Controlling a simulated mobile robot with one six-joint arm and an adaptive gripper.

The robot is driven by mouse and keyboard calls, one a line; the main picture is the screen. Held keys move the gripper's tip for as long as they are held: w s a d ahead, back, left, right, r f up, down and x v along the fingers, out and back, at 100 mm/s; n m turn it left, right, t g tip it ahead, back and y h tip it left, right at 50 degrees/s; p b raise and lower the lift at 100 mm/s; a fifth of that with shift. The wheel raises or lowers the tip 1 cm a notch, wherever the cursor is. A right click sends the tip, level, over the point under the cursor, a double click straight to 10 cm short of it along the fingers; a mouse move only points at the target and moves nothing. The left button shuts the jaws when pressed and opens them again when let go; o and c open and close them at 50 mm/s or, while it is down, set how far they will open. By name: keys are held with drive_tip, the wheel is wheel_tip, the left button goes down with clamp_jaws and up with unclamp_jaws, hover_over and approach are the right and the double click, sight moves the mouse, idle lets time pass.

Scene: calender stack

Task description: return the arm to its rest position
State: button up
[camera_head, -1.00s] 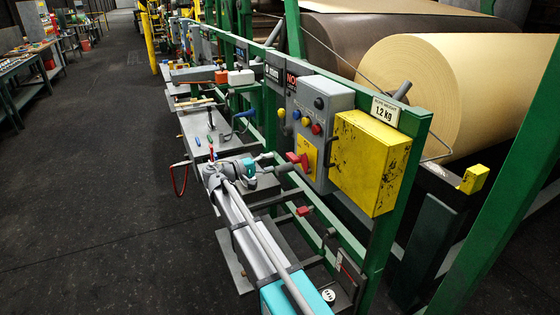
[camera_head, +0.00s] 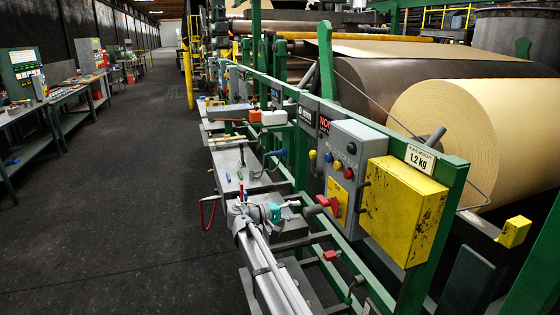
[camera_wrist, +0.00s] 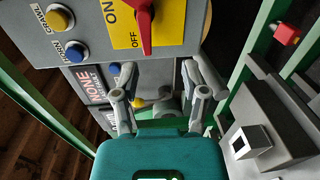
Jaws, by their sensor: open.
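My gripper (camera_head: 303,208) is at the left of the grey control box (camera_head: 349,146), close to the red rotary switch (camera_head: 328,204) on its yellow ON/OFF plate. In the wrist view my gripper (camera_wrist: 162,84) has its two grey fingers spread apart with nothing between them. The red switch (camera_wrist: 144,28) shows there beyond the fingers, on the box's yellow plate (camera_wrist: 171,22). The fingers look apart from the switch. My arm reaches up from the bottom of the head view.
A yellow box (camera_head: 399,212) stands right of the control box on a green frame (camera_head: 440,228). Large paper rolls (camera_head: 450,140) lie behind. A grey shelf (camera_head: 232,166) with small tools is beyond my arm. The dark floor (camera_head: 130,220) to the left is open.

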drive_tip(key=s+d+f+m+g+y+p, duration=0.2)
drive_tip(key=s+d+f+g+y, duration=0.2)
drive_tip(key=s+d+f+y, duration=0.5)
drive_tip(key=s+d+f+m+y, duration=0.1)
drive_tip(key=s+f+y, duration=0.1)
drive_tip(key=s, duration=0.7)
drive_tip(key=s+d+f+g+y+p, duration=0.1)
drive_tip(key=s+f+y, duration=0.1)
drive_tip(key=s+y, duration=0.3)
drive_tip(key=shift+s+f+m, duration=0.4)
drive_tip(key=shift+s, duration=1.6)
drive_tip(key=shift+d, duration=0.1)
